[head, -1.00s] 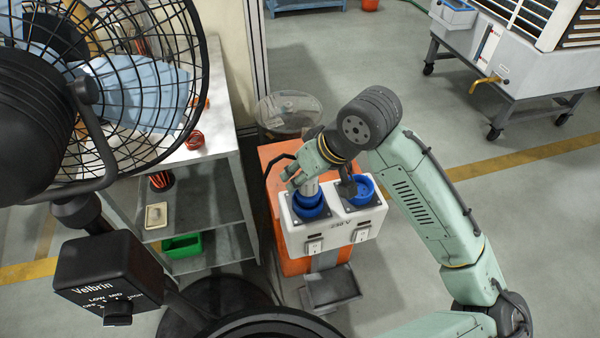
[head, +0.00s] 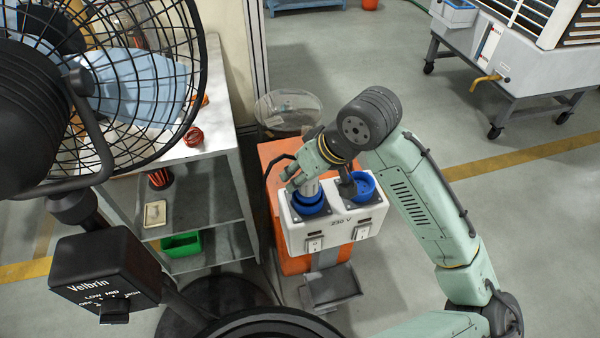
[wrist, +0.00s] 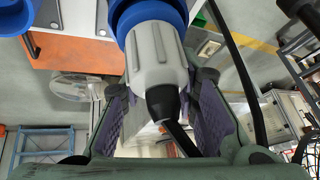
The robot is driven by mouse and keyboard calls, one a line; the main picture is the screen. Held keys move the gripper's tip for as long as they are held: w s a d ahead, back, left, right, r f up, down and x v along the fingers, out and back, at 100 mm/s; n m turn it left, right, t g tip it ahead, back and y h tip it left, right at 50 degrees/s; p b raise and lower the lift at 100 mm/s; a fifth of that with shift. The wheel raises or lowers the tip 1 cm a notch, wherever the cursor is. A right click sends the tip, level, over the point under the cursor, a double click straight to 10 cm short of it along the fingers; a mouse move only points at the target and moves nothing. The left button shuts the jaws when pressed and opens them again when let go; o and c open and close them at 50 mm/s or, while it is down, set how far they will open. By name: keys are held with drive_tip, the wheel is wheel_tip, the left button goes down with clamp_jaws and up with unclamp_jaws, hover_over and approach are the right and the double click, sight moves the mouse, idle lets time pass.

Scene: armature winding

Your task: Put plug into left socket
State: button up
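The plug is a light grey cylinder with a black cable end; in the wrist view the plug (wrist: 157,55) sits between the fingers, with its cable running down. Its front end goes into the blue ring of the left socket (head: 309,203), on the white double socket box; how deep cannot be told. The right socket (head: 363,187), also blue, is empty. My gripper (head: 306,182) is over the left socket; in the wrist view my gripper (wrist: 160,95) has purple-padded fingers against both sides of the plug's rear body, and it appears shut on it.
The socket box (head: 335,238) is mounted on an orange unit (head: 272,160). A shelf unit (head: 222,185) with a green bin (head: 181,245) stands to the left. A black fan (head: 30,110) is in the left foreground.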

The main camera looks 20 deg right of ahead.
drive_tip(key=shift+o, duration=0.7)
drive_tip(key=shift+r, duration=0.1)
drive_tip(key=shift+s+d+r+p, duration=0.2)
drive_tip(key=shift+r+p, duration=0.35)
drive_tip(key=shift+r, duration=0.1)
drive_tip(key=p+v, duration=0.6)
drive_tip(key=v, duration=0.3)
drive_tip(key=shift+s+r, duration=0.15)
drive_tip(key=shift+r, duration=0.05)
drive_tip(key=shift+d, duration=0.15)
